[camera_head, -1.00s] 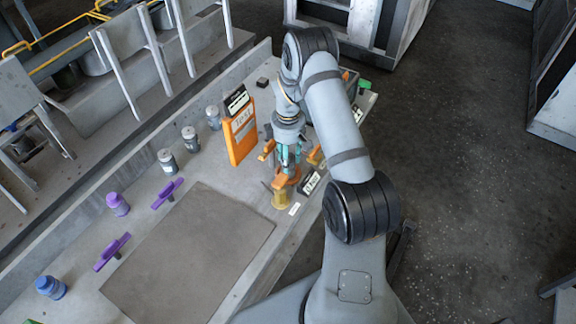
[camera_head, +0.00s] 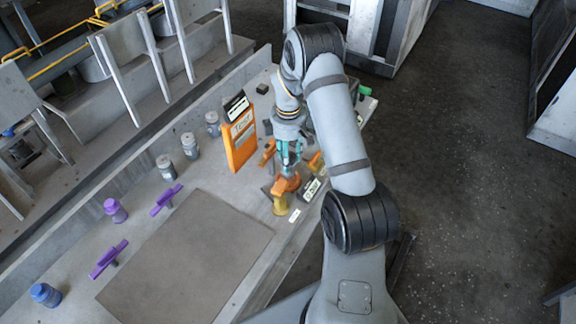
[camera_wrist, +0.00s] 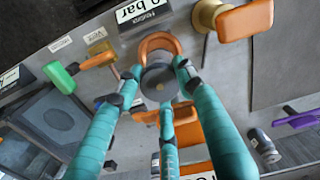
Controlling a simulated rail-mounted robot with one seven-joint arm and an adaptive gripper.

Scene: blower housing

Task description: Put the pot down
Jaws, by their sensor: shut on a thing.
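My gripper (camera_wrist: 158,85) has teal fingers closed around a dark grey round thing (camera_wrist: 158,76), which I take to be the pot, seen from above. In the head view my gripper (camera_head: 288,165) is over the far right part of the bench, and the pot is hard to make out there. An orange curved piece (camera_wrist: 160,40) lies just beyond the pot in the wrist view. I cannot tell whether the pot touches the bench.
A brass fitting with an orange lever (camera_wrist: 245,20) stands close by. An orange panel (camera_head: 239,145) stands left of my gripper. Several lidded pots, including a purple one (camera_head: 115,210) and a blue one (camera_head: 45,295), line the bench's back. The flat grey plate (camera_head: 190,255) is clear.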

